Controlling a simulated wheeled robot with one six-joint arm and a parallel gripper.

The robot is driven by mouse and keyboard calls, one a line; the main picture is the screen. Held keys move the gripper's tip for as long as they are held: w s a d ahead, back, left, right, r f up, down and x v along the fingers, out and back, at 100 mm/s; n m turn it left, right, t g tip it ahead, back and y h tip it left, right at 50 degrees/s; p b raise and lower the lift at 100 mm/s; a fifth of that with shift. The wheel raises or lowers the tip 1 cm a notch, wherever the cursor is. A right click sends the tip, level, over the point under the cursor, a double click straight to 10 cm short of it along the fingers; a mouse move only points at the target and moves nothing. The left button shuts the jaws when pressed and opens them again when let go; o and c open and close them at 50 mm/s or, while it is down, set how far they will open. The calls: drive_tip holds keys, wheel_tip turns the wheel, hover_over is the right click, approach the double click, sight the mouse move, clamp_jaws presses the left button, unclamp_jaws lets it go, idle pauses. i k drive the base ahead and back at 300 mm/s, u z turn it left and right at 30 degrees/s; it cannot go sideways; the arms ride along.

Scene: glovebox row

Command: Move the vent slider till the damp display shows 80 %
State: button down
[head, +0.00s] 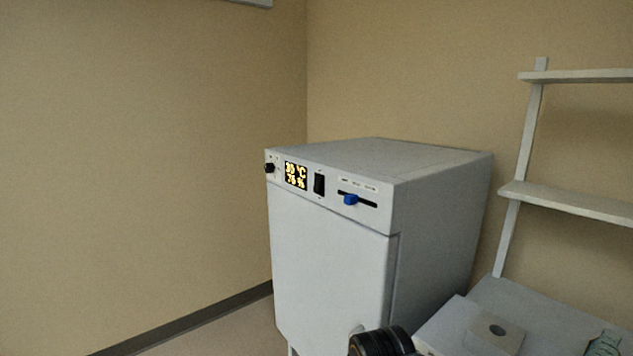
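The vent slider has a blue knob (351,200) in a dark horizontal slot (357,199) on the front panel of a white cabinet (325,255). The knob sits left of the slot's middle. The damp display (296,175) glows yellow on black, left of the slider. Its upper line looks like 30 °C. Its lower line is a percentage in the seventies, perhaps 76 %, with the last digit blurred. A black ridged part of my arm shows at the bottom edge, below the slider and apart from it. My gripper's fingers are not in view.
A black rocker switch (319,185) sits between display and slider, and a black knob (269,168) is at the panel's left end. A bench (545,318) with a grey box (496,335) and white shelves (573,201) stand to the right. The floor at left is clear.

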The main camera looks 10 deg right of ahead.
sight(350, 199)
drive_tip(key=z, duration=0.1)
drive_tip(key=k, duration=0.45)
drive_tip(key=u, duration=1.1)
drive_tip(key=i, duration=0.6)
drive_tip(key=z, duration=1.2)
